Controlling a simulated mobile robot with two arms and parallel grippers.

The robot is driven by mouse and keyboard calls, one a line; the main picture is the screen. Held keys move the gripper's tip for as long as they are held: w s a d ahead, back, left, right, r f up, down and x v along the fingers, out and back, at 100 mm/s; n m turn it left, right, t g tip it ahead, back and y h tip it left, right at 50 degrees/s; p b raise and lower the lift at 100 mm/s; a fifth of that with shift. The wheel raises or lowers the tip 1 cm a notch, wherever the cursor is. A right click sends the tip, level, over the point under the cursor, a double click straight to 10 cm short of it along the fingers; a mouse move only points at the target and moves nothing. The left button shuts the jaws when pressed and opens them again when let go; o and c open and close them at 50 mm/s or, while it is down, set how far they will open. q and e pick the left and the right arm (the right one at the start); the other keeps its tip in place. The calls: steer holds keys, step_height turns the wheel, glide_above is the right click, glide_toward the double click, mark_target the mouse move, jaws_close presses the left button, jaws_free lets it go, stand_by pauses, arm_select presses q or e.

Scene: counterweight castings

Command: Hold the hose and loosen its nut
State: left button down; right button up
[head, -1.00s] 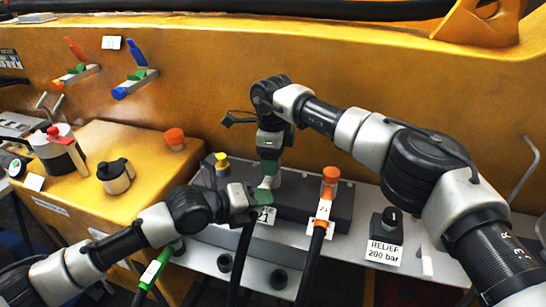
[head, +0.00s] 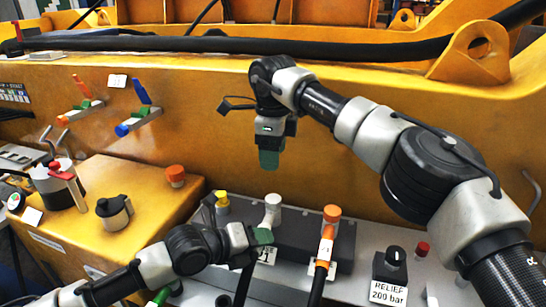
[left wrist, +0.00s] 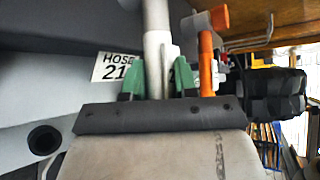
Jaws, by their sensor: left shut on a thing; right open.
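The hose with the white end fitting and nut (head: 272,205) stands at the dark manifold block, with a white tag at its base. The tag reads "HOSE 21" (left wrist: 115,66) in the left wrist view. My left gripper (head: 262,237) is shut on this hose just below the white nut. In the left wrist view its green fingers (left wrist: 157,80) lie on both sides of the pale fitting (left wrist: 157,45). My right gripper (head: 268,158) is open, points down and hangs above the white nut, apart from it. Its fingers overlap in the head view, hiding the gap.
An orange-capped hose (head: 329,240) stands close to the right, and a yellow-capped fitting (head: 222,200) to the left. A relief knob (head: 393,262) labelled 200 bar is further right. The yellow wall (head: 200,110) rises behind.

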arm_select(q)
steer(key=c, duration=0.8)
jaws_free()
